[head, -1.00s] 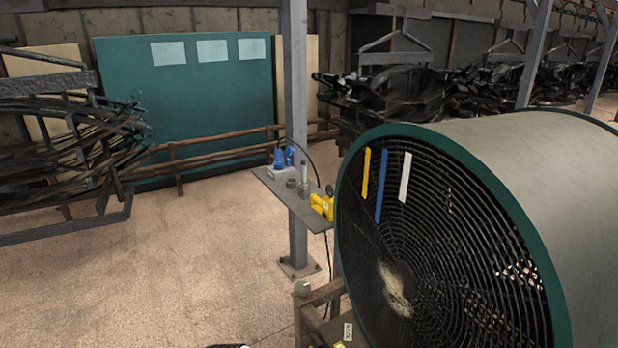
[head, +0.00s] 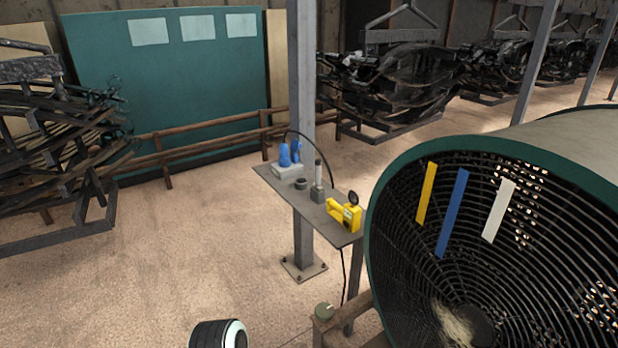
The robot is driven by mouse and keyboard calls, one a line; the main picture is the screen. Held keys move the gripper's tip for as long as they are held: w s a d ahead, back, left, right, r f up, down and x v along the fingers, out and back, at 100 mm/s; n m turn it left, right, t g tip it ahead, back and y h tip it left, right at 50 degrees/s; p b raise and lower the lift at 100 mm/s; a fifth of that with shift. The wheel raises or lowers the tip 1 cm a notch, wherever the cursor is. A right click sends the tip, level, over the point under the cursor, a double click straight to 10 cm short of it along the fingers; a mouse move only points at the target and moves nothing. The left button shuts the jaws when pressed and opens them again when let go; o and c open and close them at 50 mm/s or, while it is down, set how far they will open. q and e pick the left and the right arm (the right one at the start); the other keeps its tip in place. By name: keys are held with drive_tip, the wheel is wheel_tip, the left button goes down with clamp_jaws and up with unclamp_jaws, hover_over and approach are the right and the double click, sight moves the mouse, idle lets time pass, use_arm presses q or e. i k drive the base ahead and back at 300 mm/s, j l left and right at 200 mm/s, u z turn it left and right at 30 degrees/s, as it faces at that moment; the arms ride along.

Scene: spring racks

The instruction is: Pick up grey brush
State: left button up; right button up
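A small grey shelf (head: 328,228) is fixed at a grey post in the middle of the head view. Neither gripper shows. A black and white rounded part of my arm shows at the bottom edge, well below and left of the shelf.
Blue items on a pale base (head: 288,160) stand at the shelf's far end, with a black cable nearby. A large drum fan (head: 500,250) stands close on the right. A loaded rack (head: 50,160) is at left. The floor (head: 170,250) left of the shelf is clear.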

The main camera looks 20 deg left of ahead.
sight(315, 187)
drive_tip(key=i+j, duration=0.15)
drive_tip(key=j, duration=0.2)
drive_tip(key=i+j, duration=0.2)
drive_tip(key=j, duration=0.15)
drive_tip(key=i+j, duration=0.15)
drive_tip(key=j, duration=0.2)
drive_tip(key=i+j, duration=0.15)
drive_tip(key=j, duration=0.2)
drive_tip(key=i+j, duration=0.2)
drive_tip(key=j, duration=0.15)
drive_tip(key=i+j, duration=0.15)
drive_tip(key=j, duration=0.2)
